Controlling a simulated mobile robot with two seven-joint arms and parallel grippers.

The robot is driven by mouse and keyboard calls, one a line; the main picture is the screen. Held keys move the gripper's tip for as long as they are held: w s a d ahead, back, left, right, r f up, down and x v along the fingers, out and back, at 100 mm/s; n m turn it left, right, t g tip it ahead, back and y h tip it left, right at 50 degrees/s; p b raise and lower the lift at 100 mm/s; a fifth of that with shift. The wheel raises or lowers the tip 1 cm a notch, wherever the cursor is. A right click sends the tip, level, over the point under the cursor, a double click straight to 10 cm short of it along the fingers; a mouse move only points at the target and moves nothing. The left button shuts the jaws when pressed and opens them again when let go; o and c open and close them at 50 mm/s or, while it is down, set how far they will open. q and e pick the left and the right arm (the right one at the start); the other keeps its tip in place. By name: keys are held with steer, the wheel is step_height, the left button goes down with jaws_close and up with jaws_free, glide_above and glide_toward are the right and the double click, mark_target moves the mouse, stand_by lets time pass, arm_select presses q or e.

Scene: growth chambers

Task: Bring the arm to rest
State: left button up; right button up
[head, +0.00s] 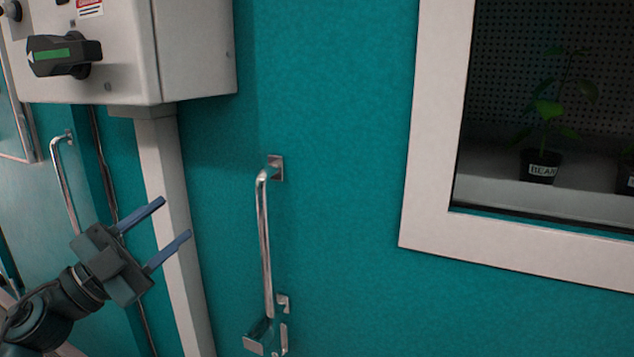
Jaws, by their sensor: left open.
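My left gripper (167,233) is at the lower left of the head view, its arm coming in from the lower left corner. Its two blue-grey fingers are apart, with nothing between them. The fingers point up and to the right, in front of the pale vertical conduit (171,190) in the picture. I cannot tell how far the fingers are from it. My right gripper is not in view.
A teal chamber door (340,120) has a metal handle (264,240) and a latch (262,335). A grey switch box (190,45) with a black rotary switch (58,55) is at upper left. Behind the white-framed window (432,120), a potted plant (542,165) stands on a shelf.

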arm_select(q)
steer(key=s+d+f+n+y+p, duration=0.1)
steer(key=s+d+f+n+y, duration=0.15)
steer(key=f+n+y, duration=0.75)
steer(key=s+d+f+n+y+p, duration=0.1)
steer(key=s+f+n+y, duration=0.2)
steer(key=f, duration=1.2)
steer(key=s+d+f+n+g, duration=0.1)
steer(key=s+d+f+g, duration=0.2)
steer(key=s+f, duration=0.4)
steer(key=s+d+f+n+g, duration=0.2)
steer(key=s+d+f, duration=0.1)
steer(key=s+f, duration=0.4)
steer(key=shift+d+n+g, duration=0.25)
steer(key=shift+n+g, duration=0.05)
steer(key=shift+g, duration=0.1)
steer(key=shift+c, duration=1.1)
steer(key=shift+d, duration=0.1)
